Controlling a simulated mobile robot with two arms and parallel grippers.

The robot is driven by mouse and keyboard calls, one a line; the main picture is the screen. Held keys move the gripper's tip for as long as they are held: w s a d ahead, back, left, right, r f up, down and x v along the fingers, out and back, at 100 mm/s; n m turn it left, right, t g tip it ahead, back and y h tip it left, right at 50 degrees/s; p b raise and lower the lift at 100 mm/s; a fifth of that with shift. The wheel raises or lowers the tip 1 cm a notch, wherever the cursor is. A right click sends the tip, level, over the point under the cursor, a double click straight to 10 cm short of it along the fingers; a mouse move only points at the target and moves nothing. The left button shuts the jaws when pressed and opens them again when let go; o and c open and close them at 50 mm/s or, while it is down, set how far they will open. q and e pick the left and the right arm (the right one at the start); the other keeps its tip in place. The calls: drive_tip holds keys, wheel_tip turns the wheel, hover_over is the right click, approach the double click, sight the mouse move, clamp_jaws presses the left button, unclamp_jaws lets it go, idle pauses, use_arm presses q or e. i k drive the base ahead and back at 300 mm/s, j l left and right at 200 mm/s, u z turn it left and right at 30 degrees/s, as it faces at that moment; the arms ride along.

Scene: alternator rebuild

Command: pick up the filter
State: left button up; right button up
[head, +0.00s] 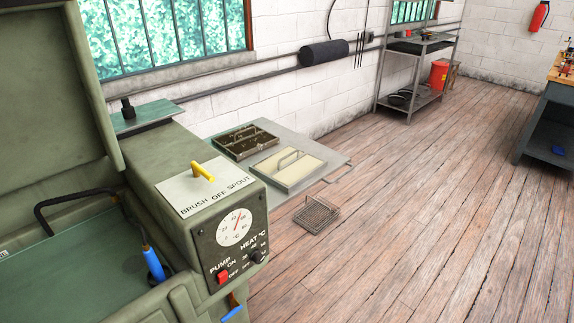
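Two framed, filter-like panels with arched handles lie side by side on a low grey sheet or platform beyond the green machine. One has a cream face and pale frame (304,172). The other is dark brown and looks dirty (238,148). The picture does not tell which one the task calls the filter. Neither of my grippers is in view, and nothing is seen touching either panel.
A green washing machine (150,165) with a raised lid, dial and switches fills the left foreground. The grey platform (335,158) stands against the wall. Wooden floor (430,200) is clear to the right, before a workbench (545,125).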

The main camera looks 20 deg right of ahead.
sight(242, 142)
drive_tip(key=l+u, duration=0.1)
drive_tip(key=u, duration=0.35)
drive_tip(key=i+l+u, duration=0.1)
drive_tip(key=u, duration=0.35)
drive_tip(key=l+u, duration=0.25)
drive_tip(key=l, duration=0.35)
drive_tip(key=l+u, duration=0.25)
drive_tip(key=l, duration=0.35)
drive_tip(key=k+l+u, duration=0.2)
drive_tip(key=l, duration=0.35)
drive_tip(key=l+u, duration=0.25)
drive_tip(key=l, duration=0.35)
